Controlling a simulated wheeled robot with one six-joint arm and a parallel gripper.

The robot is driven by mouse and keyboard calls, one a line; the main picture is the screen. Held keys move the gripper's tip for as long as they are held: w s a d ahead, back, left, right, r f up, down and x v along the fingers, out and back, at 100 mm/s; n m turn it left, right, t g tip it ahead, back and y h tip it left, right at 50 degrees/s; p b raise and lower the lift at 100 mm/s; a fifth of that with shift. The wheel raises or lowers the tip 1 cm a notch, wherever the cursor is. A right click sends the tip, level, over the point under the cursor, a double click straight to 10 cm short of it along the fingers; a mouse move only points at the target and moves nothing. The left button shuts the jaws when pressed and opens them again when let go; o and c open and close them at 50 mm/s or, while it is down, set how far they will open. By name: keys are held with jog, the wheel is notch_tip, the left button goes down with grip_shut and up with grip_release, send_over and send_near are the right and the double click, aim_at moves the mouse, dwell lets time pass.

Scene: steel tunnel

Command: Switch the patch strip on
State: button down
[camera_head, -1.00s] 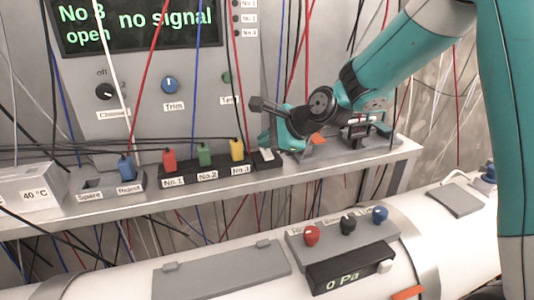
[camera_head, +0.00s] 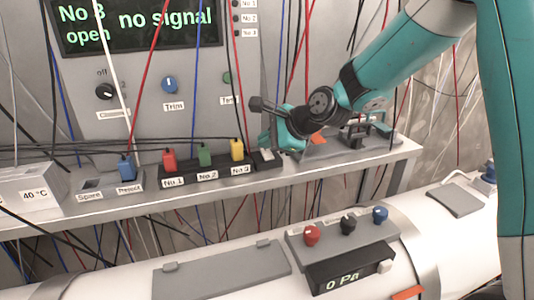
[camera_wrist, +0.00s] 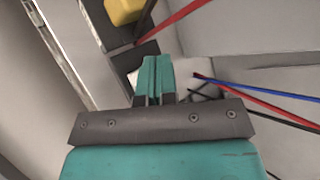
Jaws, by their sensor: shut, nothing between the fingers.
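The patch strip (camera_head: 220,171) is a black bar on the shelf, with red (camera_head: 169,159), green (camera_head: 204,154) and yellow (camera_head: 237,149) plugs labelled No.1 to No.3. A small white switch (camera_head: 266,155) sits at its right end. My gripper (camera_head: 268,140) is shut and empty, with its tips right at the switch. In the wrist view the shut teal fingers (camera_wrist: 153,65) point at the strip's end, past the yellow plug (camera_wrist: 124,11). The fingers cover part of the strip's end, so I cannot tell whether they touch the switch or which way it is tipped.
The display (camera_head: 138,27) above reads "No 3 open" and "no signal". A blue plug (camera_head: 126,167) sits in a grey holder left of the strip. A grey stand (camera_head: 318,153) is right of my gripper. Many thin cables hang around the shelf (camera_head: 330,172).

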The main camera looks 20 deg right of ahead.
aim_at(268, 157)
jog(key=shift+f, duration=0.1)
jog(key=shift+f, duration=0.35)
jog(key=shift+f, duration=0.15)
dwell(0.6)
jog(key=shift+r+p, duration=0.3)
jog(key=shift+r, duration=0.35)
jog(key=r+p, duration=0.4)
jog(key=r, duration=0.1)
jog(key=shift+s, duration=0.4)
jog(key=shift+f, duration=0.15)
